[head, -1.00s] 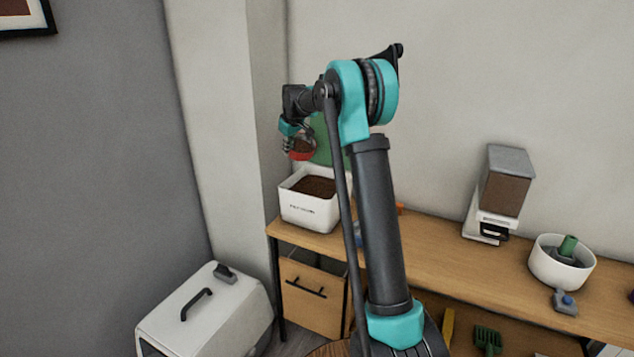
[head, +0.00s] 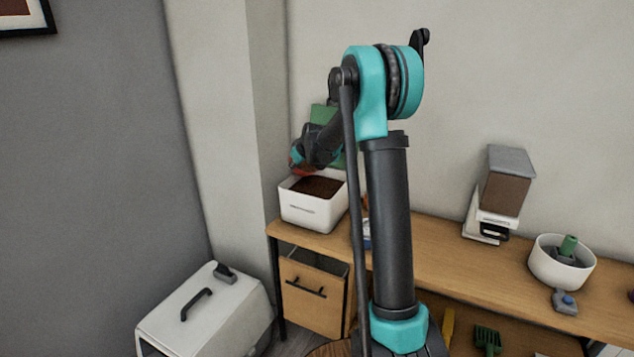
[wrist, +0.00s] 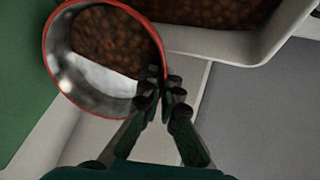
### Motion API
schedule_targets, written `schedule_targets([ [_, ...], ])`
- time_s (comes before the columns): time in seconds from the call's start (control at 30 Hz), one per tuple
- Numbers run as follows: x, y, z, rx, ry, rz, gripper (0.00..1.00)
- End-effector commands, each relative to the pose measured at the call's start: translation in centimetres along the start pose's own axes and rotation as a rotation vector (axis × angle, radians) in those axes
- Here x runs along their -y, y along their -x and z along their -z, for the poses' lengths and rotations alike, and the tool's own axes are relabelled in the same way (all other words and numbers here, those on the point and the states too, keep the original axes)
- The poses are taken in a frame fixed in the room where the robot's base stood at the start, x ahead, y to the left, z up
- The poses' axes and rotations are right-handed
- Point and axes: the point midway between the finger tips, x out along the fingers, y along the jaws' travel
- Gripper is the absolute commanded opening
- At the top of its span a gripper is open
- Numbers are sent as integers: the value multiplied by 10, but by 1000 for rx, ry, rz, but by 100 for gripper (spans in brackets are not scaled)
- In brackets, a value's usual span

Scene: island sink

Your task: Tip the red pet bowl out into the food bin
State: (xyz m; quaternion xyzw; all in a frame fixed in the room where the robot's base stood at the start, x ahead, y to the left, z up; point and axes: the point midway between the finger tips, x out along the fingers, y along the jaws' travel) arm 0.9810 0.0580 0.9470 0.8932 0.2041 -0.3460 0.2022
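The red pet bowl (wrist: 52,72) has a red rim and a shiny metal inside. Brown kibble lies towards its far side in the wrist view, with bare metal on the near side. My gripper (wrist: 168,92) is shut on the bowl's rim. In the head view, my gripper (head: 298,158) and a sliver of the red bowl (head: 298,170) are just above the left back part of the food bin. The food bin (head: 312,209) is a white open box holding brown kibble; its rim (wrist: 230,52) is beside the bowl in the wrist view.
The bin stands at the left end of a wooden bench (head: 460,255). A green panel (head: 324,114) is behind my wrist. A dispenser (head: 500,195) and a white bowl (head: 548,268) stand farther right. A white carrier (head: 205,310) is on the floor.

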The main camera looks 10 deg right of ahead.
Motion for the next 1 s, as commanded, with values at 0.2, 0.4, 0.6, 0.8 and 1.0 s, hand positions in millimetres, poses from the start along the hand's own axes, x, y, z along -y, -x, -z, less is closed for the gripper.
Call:
schedule_targets([
  [0.2,0,1,-3,-29,-4,-7,0],
  [0.4,0,2,-3,-54,-6,-11,0],
  [0.6,0,3,-3,-81,-9,-17,0],
  [0.8,0,5,-3,-108,-12,-24,0],
  [1.0,0,6,-3,-134,-15,-28,0],
])
